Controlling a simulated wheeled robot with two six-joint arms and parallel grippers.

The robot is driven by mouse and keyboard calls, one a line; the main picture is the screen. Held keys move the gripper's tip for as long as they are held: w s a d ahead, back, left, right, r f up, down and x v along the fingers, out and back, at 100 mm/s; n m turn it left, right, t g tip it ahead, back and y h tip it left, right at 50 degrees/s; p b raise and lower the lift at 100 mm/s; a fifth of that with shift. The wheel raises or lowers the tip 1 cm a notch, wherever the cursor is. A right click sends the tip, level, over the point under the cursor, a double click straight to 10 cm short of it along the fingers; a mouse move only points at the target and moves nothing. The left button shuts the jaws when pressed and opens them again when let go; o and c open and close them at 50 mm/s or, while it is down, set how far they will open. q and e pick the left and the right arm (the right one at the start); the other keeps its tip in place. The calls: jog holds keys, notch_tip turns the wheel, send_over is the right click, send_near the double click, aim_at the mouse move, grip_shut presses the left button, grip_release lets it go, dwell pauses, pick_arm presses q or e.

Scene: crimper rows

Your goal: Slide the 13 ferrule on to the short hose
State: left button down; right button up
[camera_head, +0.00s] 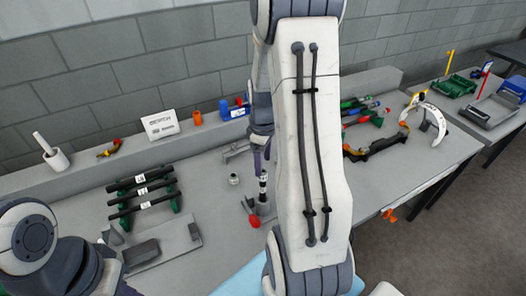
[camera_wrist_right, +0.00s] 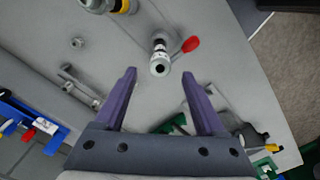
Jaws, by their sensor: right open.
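A short upright piece (camera_head: 263,184) with a dark body and pale label stands in a grey holder with a red knob (camera_head: 249,221). In the right wrist view its silver end (camera_wrist_right: 160,65) shows a dark opening; I cannot tell whether a ferrule is on it. A small silver ring-like part (camera_head: 234,180) lies to its left on the table. No number 13 is readable. My right gripper (camera_wrist_right: 160,85) is open and empty, its purple fingers apart and the silver end seen between and beyond their tips. My left gripper is out of view; only its arm shows.
Black labelled hoses lie on a green rack (camera_head: 124,224) at left. A grey bracket (camera_head: 236,150) stands behind the upright piece. A white sign (camera_head: 160,124) and a blue object (camera_head: 234,109) are at the back. My right arm hides the table's middle.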

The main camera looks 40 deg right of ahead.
notch_tip(320, 180, up, 6)
jog(key=shift+f+b, duration=0.1)
jog(key=shift+b, duration=0.25)
jog(key=shift+a, duration=0.1)
